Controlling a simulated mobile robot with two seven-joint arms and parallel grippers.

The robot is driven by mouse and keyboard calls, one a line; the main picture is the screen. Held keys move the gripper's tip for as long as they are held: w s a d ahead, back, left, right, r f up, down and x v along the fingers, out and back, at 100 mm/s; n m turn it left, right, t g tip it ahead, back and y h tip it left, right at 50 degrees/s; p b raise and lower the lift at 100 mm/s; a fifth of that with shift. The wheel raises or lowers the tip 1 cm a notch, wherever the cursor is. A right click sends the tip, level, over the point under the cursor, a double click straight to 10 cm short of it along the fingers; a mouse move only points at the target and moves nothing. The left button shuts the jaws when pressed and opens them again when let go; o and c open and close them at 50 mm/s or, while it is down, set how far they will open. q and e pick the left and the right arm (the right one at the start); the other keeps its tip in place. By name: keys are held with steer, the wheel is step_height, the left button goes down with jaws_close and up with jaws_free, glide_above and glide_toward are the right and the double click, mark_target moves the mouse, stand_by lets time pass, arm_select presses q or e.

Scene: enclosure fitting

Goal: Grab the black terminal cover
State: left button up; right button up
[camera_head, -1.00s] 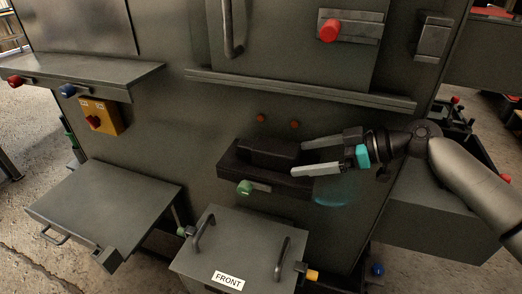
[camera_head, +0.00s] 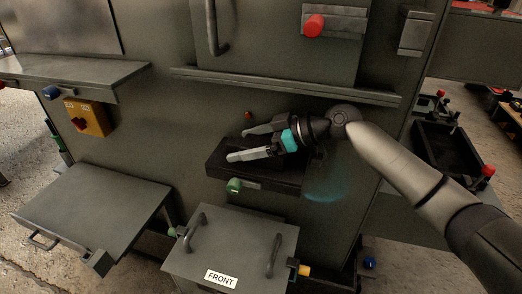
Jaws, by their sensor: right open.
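The black terminal cover (camera_head: 254,143) is a dark block on a small dark shelf (camera_head: 222,168) on the grey enclosure front. My right gripper (camera_head: 237,145) is open. Its two pale fingers reach left across the cover, one on the upper side and one on the lower side in the picture. The fingers and the wrist hide much of the cover. I cannot tell whether the fingers touch it. My left gripper is not in view.
A green knob (camera_head: 234,186) sits at the shelf's front. Below stands a grey panel marked FRONT (camera_head: 240,248) with two handles. A grey lid (camera_head: 95,205) juts out at left. A long ledge (camera_head: 290,86) runs above my wrist.

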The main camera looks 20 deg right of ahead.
steer(key=shift+w+a+f, duration=0.2)
steer(key=shift+a+f, duration=0.05)
steer(key=c, duration=1.4)
